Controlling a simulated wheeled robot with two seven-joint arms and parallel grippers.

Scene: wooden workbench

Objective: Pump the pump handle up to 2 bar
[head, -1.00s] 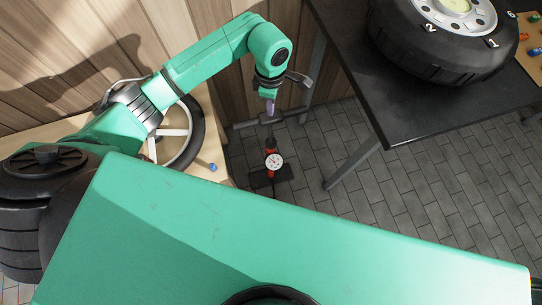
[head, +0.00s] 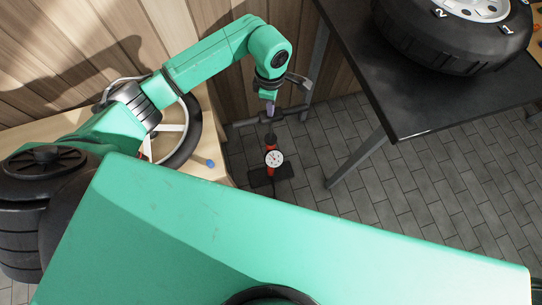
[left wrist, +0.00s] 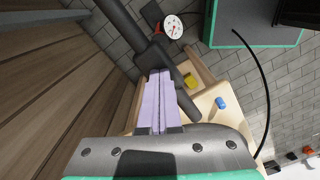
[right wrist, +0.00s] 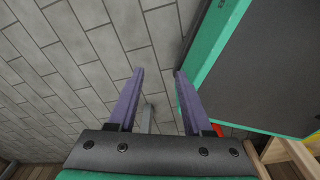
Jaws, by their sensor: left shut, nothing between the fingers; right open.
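The floor pump has a red body with a round white gauge (head: 274,158), and it stands upright on a dark foot plate (head: 262,178). Its dark grey crossbar handle (head: 294,111) is raised above the body. In the left wrist view the handle (left wrist: 125,24) runs past my fingertips, and the gauge (left wrist: 173,28) shows beyond; its reading is too small to tell. My left gripper (head: 270,108) is shut and empty, its pale purple fingertips (left wrist: 160,72) pointing down at the middle of the handle; contact is unclear. My right gripper (right wrist: 157,72) is open and empty above grey paving.
A dark table (head: 420,118) with a large numbered tyre (head: 440,45) stands at the right. A wooden surface (head: 214,172) at the left holds a wheel (head: 187,145) and a small blue item (head: 210,163). A wooden wall is behind the pump. Paved floor lies between.

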